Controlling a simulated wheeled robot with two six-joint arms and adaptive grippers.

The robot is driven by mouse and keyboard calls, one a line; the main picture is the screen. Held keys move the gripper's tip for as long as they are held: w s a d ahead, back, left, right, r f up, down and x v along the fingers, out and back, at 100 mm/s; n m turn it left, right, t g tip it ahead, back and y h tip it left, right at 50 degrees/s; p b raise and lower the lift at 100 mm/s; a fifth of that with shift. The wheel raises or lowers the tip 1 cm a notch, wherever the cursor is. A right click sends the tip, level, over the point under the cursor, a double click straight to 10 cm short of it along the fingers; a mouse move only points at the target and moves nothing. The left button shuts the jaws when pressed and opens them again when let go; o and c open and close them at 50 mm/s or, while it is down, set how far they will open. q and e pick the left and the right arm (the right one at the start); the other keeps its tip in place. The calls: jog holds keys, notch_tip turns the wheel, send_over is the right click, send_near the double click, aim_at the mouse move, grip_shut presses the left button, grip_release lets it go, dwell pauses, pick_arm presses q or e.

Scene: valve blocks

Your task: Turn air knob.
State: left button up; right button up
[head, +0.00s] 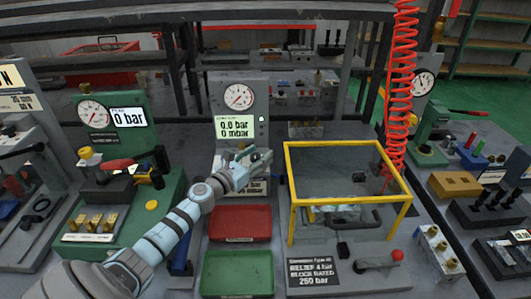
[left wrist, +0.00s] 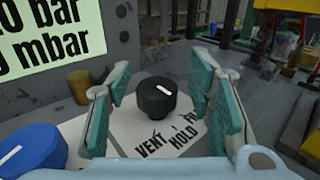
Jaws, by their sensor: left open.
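A black round knob (left wrist: 157,98) stands on a light plate lettered VENT and HOLD, with a third word partly hidden by a finger. A white pointer line marks its top. My left gripper (head: 258,158) is at the foot of the grey gauge panel (head: 239,98) in the head view. In the left wrist view its teal-padded fingers (left wrist: 158,92) are open, one on each side of the knob, with visible gaps. I cannot tell how deep the fingers reach around it. The gripper hides the knob in the head view. My right gripper is not in view.
A blue knob (left wrist: 30,150) sits left of the black knob, and a brass fitting (left wrist: 79,86) is behind. The panel display (head: 235,128) reads 0.0 bar and 0 mbar. A yellow-framed guard (head: 290,190) stands right; red (head: 240,222) and green (head: 237,272) trays lie in front.

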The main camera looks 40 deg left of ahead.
pick_arm(q)
jog(key=shift+s+a+r, duration=0.15)
jog(key=shift+s, duration=0.25)
jog(key=shift+c, duration=0.5)
grip_shut()
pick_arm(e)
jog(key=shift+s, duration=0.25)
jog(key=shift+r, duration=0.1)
